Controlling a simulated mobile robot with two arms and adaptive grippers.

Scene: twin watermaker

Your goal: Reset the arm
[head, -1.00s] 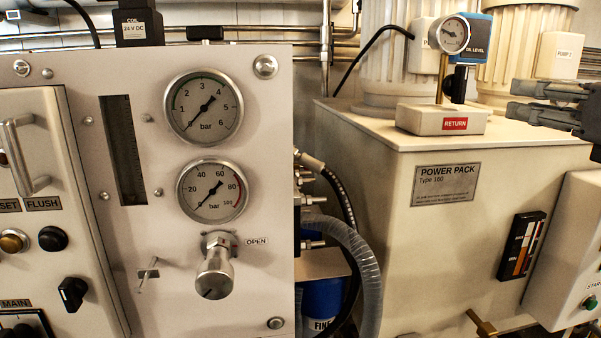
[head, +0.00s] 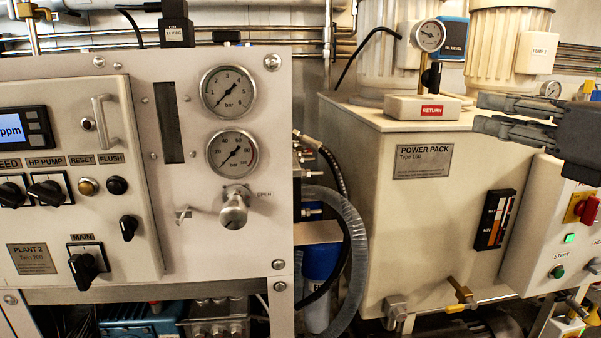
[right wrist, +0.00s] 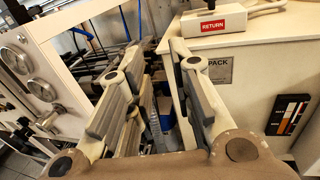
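My right gripper (head: 478,112) comes in from the right edge of the head view, in front of the cream power pack tank (head: 430,230). Its two dark fingers point left, and nothing is held. In the right wrist view the fingers of the right gripper (right wrist: 155,50) stand apart with an empty gap, beside the tank's corner. The gripper appears clear of the tank and the panel. My left gripper is not in either current view.
The plant panel (head: 225,270) with two gauges and a valve knob (head: 233,211) fills the left. A hose (head: 358,260) and blue filter (head: 320,270) lie between panel and tank. A control box (head: 540,235) with a red switch (head: 587,209) stands below my right gripper.

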